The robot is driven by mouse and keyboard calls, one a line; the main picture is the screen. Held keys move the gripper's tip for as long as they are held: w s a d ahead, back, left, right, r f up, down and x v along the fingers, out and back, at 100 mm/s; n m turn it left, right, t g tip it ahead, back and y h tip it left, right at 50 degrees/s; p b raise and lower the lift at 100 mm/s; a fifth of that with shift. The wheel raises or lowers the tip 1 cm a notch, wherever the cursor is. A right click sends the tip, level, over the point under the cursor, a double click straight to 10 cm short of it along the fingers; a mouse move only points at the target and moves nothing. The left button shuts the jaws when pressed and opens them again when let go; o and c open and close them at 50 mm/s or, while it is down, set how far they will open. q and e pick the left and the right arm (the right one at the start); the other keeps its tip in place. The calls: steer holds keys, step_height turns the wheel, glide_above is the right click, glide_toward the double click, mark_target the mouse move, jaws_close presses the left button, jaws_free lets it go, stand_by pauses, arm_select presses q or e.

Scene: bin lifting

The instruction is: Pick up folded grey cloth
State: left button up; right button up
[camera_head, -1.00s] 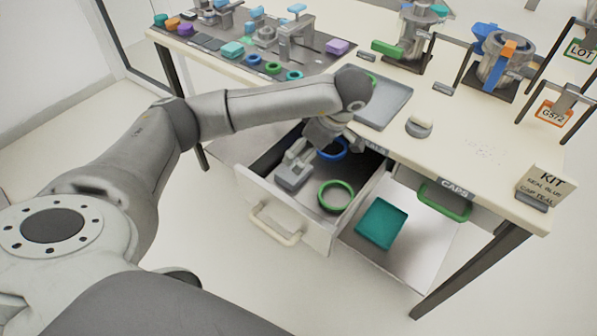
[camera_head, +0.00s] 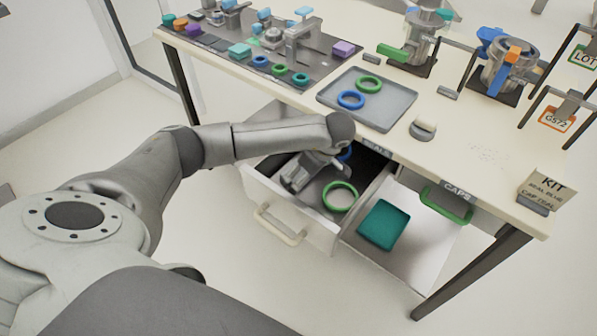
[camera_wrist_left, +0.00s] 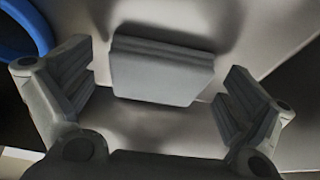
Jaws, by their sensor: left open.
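The folded grey cloth (camera_wrist_left: 162,72) lies flat on the drawer floor in the left wrist view, a thick block with layered folds along its far edge. My left gripper (camera_wrist_left: 155,92) is open, with one finger on each side of the cloth and a visible gap on both sides. In the head view my left gripper (camera_head: 300,180) reaches down into the open drawer (camera_head: 290,211) at its left part and mostly hides the cloth. My right gripper is not in view.
In the drawer, a green ring (camera_head: 340,197) lies right of the gripper and a blue ring (camera_head: 345,154) behind it; the blue ring (camera_wrist_left: 20,30) also shows in the wrist view. A tray (camera_head: 392,115) with two rings stands on the table above.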

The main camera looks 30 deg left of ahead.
arm_select(q)
steer(key=shift+c, duration=0.3)
steer(key=c, duration=0.8)
steer(key=shift+r, duration=0.15)
step_height(320, 180, up, 10)
steer(key=shift+b, duration=0.35)
